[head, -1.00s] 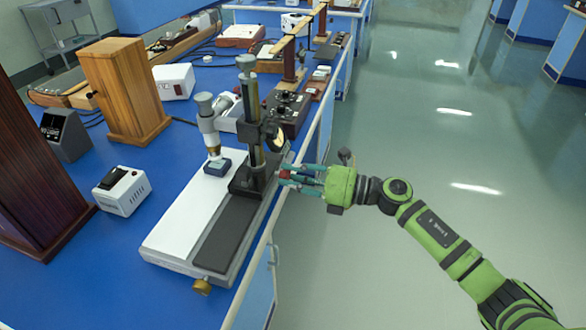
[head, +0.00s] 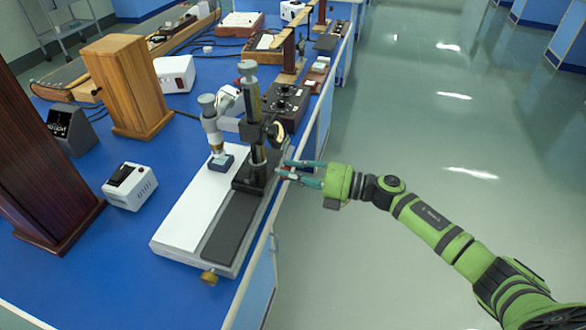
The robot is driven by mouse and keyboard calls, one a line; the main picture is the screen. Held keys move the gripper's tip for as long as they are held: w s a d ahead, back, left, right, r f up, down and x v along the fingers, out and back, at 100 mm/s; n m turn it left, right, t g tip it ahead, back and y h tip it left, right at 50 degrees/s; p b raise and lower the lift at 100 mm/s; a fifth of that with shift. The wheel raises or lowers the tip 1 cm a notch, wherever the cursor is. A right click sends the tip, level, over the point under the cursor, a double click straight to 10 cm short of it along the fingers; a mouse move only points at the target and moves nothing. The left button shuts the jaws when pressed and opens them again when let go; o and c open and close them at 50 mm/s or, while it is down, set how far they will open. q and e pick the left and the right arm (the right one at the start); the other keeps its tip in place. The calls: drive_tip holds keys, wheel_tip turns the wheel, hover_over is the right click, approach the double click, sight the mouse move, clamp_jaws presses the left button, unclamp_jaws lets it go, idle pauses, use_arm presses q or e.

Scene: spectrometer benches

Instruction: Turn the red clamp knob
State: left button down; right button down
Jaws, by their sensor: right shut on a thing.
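A measuring microscope stands on the near part of the bench, with a white and dark grey base (head: 195,212) and an upright dark column (head: 254,120). My right gripper (head: 280,169) reaches in from the right, level with the lower part of the column. Its fingers are shut at the column's right side, on what seems to be the red clamp knob. The knob is mostly hidden between the fingers; only a little red shows near them. My left gripper is not in view.
A brass knob (head: 209,277) sticks out at the base's front. A small white box (head: 130,186) and wooden cabinets (head: 128,88) stand to the left. A black control box (head: 286,104) is behind the column. The floor right of the bench edge is clear.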

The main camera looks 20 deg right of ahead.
drive_tip(key=shift+s+a+f, duration=0.1)
drive_tip(key=shift+s+f, duration=0.1)
drive_tip(key=shift+f, duration=0.25)
drive_tip(key=c, duration=1.1)
unclamp_jaws()
drive_tip(key=shift+c, duration=0.2)
drive_tip(key=shift+r, duration=0.15)
drive_tip(key=shift+w+d, duration=0.1)
drive_tip(key=shift+d, duration=0.1)
drive_tip(key=v, duration=1.2)
drive_tip(key=shift+a, duration=0.15)
